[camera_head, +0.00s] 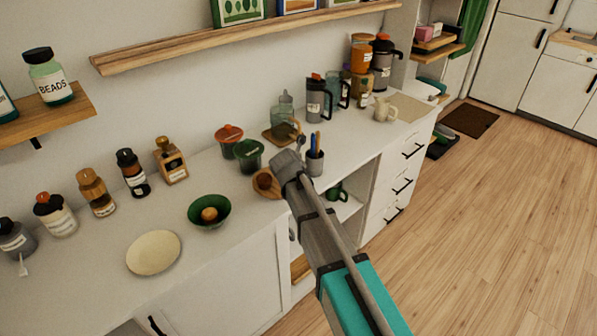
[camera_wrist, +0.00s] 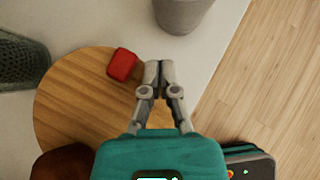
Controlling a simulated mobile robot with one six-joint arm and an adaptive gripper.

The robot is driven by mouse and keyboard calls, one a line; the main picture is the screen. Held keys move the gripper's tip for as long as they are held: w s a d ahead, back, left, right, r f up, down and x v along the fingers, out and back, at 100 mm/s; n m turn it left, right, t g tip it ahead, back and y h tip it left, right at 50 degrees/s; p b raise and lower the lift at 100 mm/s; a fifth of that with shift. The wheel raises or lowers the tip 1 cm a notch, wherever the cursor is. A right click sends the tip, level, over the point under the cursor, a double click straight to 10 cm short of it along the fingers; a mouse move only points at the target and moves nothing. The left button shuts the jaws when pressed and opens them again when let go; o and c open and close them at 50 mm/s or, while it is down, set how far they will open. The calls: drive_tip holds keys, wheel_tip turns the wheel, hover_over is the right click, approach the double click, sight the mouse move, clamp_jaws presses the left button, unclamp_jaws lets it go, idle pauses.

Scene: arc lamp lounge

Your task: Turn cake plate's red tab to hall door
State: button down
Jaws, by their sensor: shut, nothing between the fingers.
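The cake plate is a round wooden board (camera_wrist: 70,100) on the white counter, seen from above in the wrist view. A small red tab (camera_wrist: 123,64) stands out near its upper right rim. A brown rounded thing (camera_wrist: 62,164), perhaps the cake, is at the plate's lower left. My gripper (camera_wrist: 158,72) is shut and empty, its tips just right of the red tab, by the plate's edge; I cannot tell whether they touch it. In the head view my arm hides much of the plate (camera_head: 265,190) and the gripper. I cannot clearly make out which door is the hall door.
A grey pen cup (camera_head: 314,160) stands close by the plate; it also shows in the wrist view (camera_wrist: 180,14). A dark green jar (camera_head: 248,155) is behind the plate. A green bowl (camera_head: 209,224) and a cream plate (camera_head: 153,266) are to the left. Open floor lies right.

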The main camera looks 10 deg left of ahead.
drive_tip(key=s+d, duration=0.2)
drive_tip(key=d, duration=0.1)
drive_tip(key=shift+s+d, duration=0.2)
drive_tip(key=s+d+r+p, duration=0.3)
drive_tip(key=d+r+p, duration=0.2)
drive_tip(key=r+p, duration=0.2)
drive_tip(key=shift+s+d, duration=0.2)
drive_tip(key=shift+s, duration=0.15)
idle(0.4)
drive_tip(key=s+d+f+m+g+p, duration=0.1)
drive_tip(key=s+d+m+g, duration=0.2)
drive_tip(key=s+d+m, duration=0.2)
drive_tip(key=s+d+m+g+p, duration=0.1)
drive_tip(key=s+d+m+g, duration=0.2)
drive_tip(key=d+m, duration=0.9)
drive_tip(key=s+d+f+m+g, duration=0.1)
drive_tip(key=s+d+m+g, duration=0.2)
drive_tip(key=s+d+m, duration=0.6)
drive_tip(key=m, duration=0.9)
drive_tip(key=shift+f+y+p, duration=0.3)
drive_tip(key=shift+y+p, duration=0.1)
